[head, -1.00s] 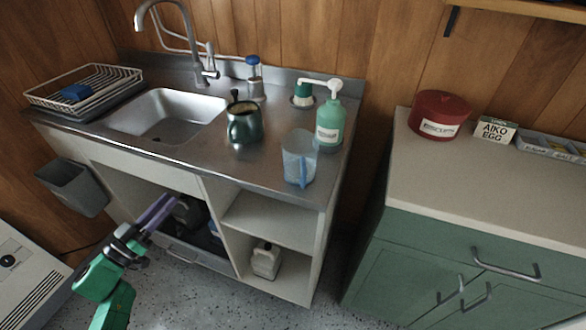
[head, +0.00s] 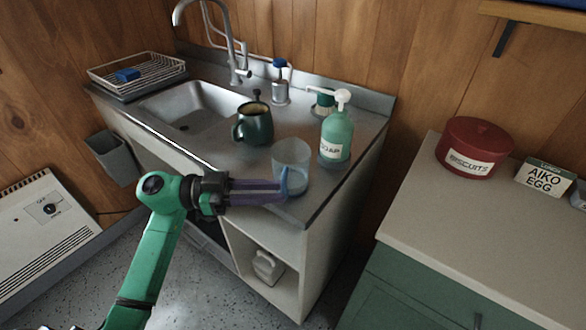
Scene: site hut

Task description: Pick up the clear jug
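The clear jug (head: 291,156) stands upright on the steel counter near its front right edge, with its bluish handle (head: 284,183) facing the front. My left gripper (head: 284,191) comes in from the left, its long purple fingers level and their tips at the handle. The fingers lie close together in this view. Whether they are apart around the handle or closed on it cannot be told. My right gripper is not in view.
A green soap bottle (head: 337,133) stands just right of the jug, and a dark green mug (head: 254,125) stands behind it to the left. The sink (head: 195,108) is farther left. A green cabinet with a pale top (head: 430,205) stands at the right.

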